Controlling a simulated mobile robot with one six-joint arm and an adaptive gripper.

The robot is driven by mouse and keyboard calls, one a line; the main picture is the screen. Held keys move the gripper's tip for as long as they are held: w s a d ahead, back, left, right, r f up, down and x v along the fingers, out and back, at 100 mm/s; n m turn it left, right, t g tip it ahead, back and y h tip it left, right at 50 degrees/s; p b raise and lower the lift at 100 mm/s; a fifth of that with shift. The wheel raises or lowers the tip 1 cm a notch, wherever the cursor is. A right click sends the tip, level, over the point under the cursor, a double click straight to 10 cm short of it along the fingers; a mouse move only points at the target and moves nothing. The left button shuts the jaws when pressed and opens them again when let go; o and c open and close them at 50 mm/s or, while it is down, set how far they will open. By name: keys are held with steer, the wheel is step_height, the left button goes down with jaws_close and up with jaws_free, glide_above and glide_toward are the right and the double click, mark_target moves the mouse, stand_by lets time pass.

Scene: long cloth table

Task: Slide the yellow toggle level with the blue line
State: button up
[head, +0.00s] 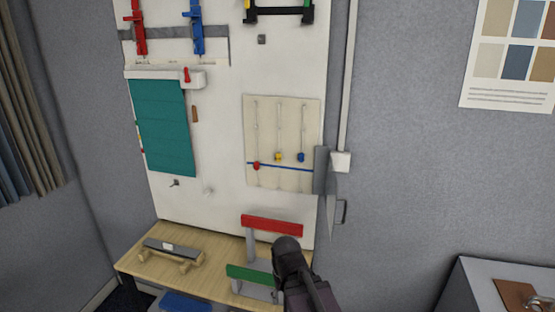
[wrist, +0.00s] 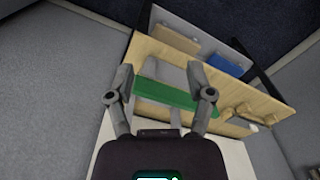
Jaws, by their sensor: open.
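The yellow toggle (head: 278,157) hangs on the middle cord of a cream panel (head: 267,120) on the white wall board in the head view. The blue line (head: 285,167) crosses the panel near its bottom, and the yellow toggle sits a little above it. A red toggle (head: 256,165) on the left cord is at the line. A blue toggle (head: 301,157) on the right cord is above it. My gripper (wrist: 160,72) is open and empty in the wrist view, well away from the toggles. My dark arm shows below the panel in the head view; its fingertips are hidden there.
A red bar (head: 272,225) and a green bar (head: 252,274) stand at the wooden table (head: 215,262) near my arm. The green bar shows between my fingers in the wrist view (wrist: 170,97). A grey flap (head: 321,170) borders the panel's right side.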

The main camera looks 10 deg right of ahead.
steer(key=w+d+r+n+t+h+p, duration=0.1)
steer(key=w+d+r+n+t+h, duration=0.4)
steer(key=w, duration=0.3)
steer(key=w+d+r+n+t+h+p, duration=0.2)
steer(key=w+d+r+n, duration=0.25)
steer(key=w+n, duration=0.3)
steer(key=n+t+p, duration=0.2)
steer(key=n+t, duration=0.8)
steer(key=n, duration=1)
glide_toward(278, 159)
steer(key=s, duration=0.2)
steer(key=s+a, duration=0.1)
steer(key=shift+s+a+r+m+y, duration=0.1)
steer(key=shift+s+r+m+y, duration=0.2)
steer(key=shift+s, duration=0.1)
steer(key=shift+w, duration=0.1)
steer(key=x, duration=1.3)
steer(key=shift+w+d+f, duration=0.2)
steer(key=shift+w, duration=0.1)
